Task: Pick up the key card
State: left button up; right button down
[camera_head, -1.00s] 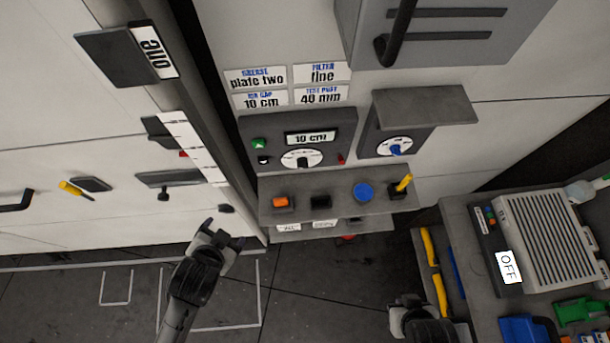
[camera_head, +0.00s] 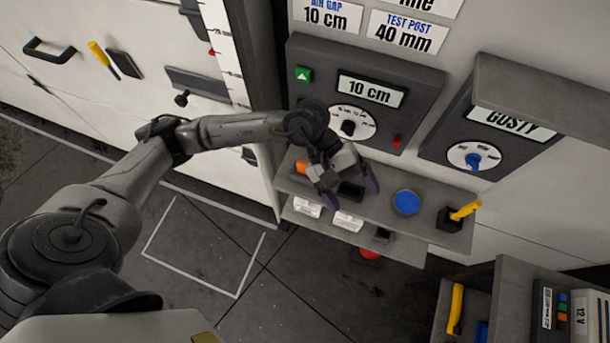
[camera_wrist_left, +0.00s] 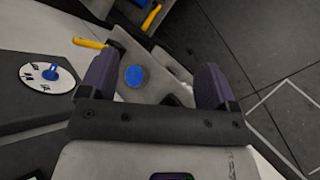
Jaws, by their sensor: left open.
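I cannot pick out a key card for certain in either view. My left gripper (camera_head: 348,190) is open over the left part of the upper shelf (camera_head: 432,222), in front of a black block (camera_head: 350,191) that it partly hides. In the left wrist view a blue disc (camera_wrist_left: 135,77) shows between the open fingers (camera_wrist_left: 157,80), with nothing gripped. Two white labelled pieces (camera_head: 307,207) (camera_head: 347,222) are at the lower shelf. My right gripper is out of view.
A yellow handle (camera_head: 465,210) sticks up from a black holder at the shelf's right end. A dial panel reading 10 cm (camera_head: 415,110) and a GUSTY panel (camera_head: 455,140) stand above the shelf. A grey cabinet (camera_head: 510,290) is at lower right.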

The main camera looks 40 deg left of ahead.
pick_arm(q)
jog(key=w+a+f+m+y+b, duration=0.2)
jog(key=w+a+f+m+y, duration=0.1)
jog(key=a+f+y, duration=0.4)
jog(key=t+y+b, duration=0.1)
jog(key=y+b, duration=0.1)
jog(key=y, duration=0.2)
send_near(305, 163)
jog(key=shift+s+m, duration=0.1)
jog(key=shift+m, duration=0.3)
notch_tip(305, 163, down, 8)
jog(key=shift+r+b, duration=0.1)
jog(key=shift+b, duration=0.2)
notch_tip(305, 163, down, 4)
jog(key=shift+f, duration=0.55)
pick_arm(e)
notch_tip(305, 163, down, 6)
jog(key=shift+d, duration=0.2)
pick_arm(q)
jog(key=shift+c, duration=0.5)
jog(key=c, duration=0.9)
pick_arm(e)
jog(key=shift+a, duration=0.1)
